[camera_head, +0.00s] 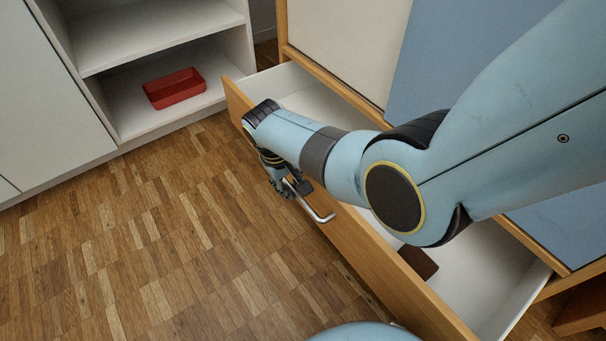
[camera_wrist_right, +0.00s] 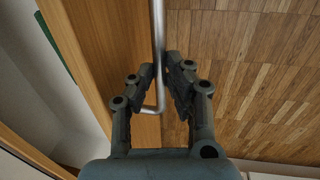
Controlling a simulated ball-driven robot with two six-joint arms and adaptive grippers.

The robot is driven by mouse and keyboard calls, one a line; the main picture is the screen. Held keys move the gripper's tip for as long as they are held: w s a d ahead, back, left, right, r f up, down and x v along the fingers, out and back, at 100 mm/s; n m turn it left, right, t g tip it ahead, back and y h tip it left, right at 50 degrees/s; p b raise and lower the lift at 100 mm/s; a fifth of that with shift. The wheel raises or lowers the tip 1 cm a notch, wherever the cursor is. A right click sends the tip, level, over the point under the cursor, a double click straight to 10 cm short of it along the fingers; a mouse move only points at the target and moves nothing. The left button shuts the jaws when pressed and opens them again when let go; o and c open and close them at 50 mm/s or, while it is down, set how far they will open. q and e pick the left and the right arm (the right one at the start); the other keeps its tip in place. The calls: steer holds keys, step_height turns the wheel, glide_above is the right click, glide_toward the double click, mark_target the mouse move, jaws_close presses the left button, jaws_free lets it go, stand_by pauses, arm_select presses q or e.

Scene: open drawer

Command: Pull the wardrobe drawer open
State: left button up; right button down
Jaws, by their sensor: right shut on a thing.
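The wardrobe drawer stands pulled out, with its wooden front (camera_head: 358,258) well away from the cabinet and its white inside showing. A metal bar handle (camera_head: 318,214) is fixed on the front. My right gripper (camera_head: 287,188) is at the far end of this handle, partly hidden by my own wrist. In the right wrist view, the fingers of my right gripper (camera_wrist_right: 164,88) are shut around the handle bar (camera_wrist_right: 158,45), one on each side. The drawer front (camera_wrist_right: 97,45) lies to the left of the handle there. My left gripper is not in view.
A white open shelf (camera_head: 150,112) with a red tray (camera_head: 175,88) stands at the back left. A dark brown object (camera_head: 418,262) lies inside the drawer. The parquet floor (camera_head: 150,250) before the drawer is clear.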

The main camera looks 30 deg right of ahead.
steer(key=shift+a, duration=0.4)
steer(key=c, duration=1.3)
jaws_free()
steer(key=shift+c, duration=0.2)
steer(key=shift+r, duration=0.1)
step_height(320, 180, up, 7)
steer(key=a, duration=0.1)
steer(key=shift+a, duration=0.2)
steer(key=shift+s, duration=0.1)
